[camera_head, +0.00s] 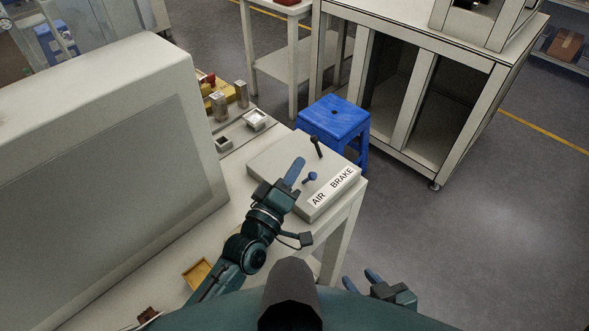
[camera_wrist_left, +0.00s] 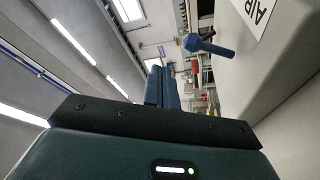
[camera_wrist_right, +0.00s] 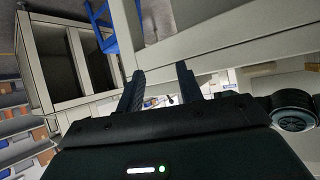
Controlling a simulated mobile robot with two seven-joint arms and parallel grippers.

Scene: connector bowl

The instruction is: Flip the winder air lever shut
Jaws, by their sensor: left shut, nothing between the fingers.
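The blue air lever (camera_head: 310,178) stands on a grey box (camera_head: 270,151) behind the word AIR on its white label (camera_head: 333,187). In the left wrist view the lever (camera_wrist_left: 208,45) is right of the fingers, with its round knob pointing left. My left gripper (camera_head: 294,172) is shut and empty over the box, just left of the lever and seemingly apart from it. A black lever (camera_head: 316,146) stands further back, tilted. My right gripper (camera_head: 362,280) is open and empty, low in front, away from the box; its spread fingers show in the right wrist view (camera_wrist_right: 161,85).
The box sits at the right end of a white bench (camera_head: 232,205) beside a large pale machine housing (camera_head: 120,150). Small metal parts and a yellow tray (camera_head: 197,273) lie on the bench. A blue stool (camera_head: 335,118) stands behind. Open floor (camera_head: 480,230) is to the right.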

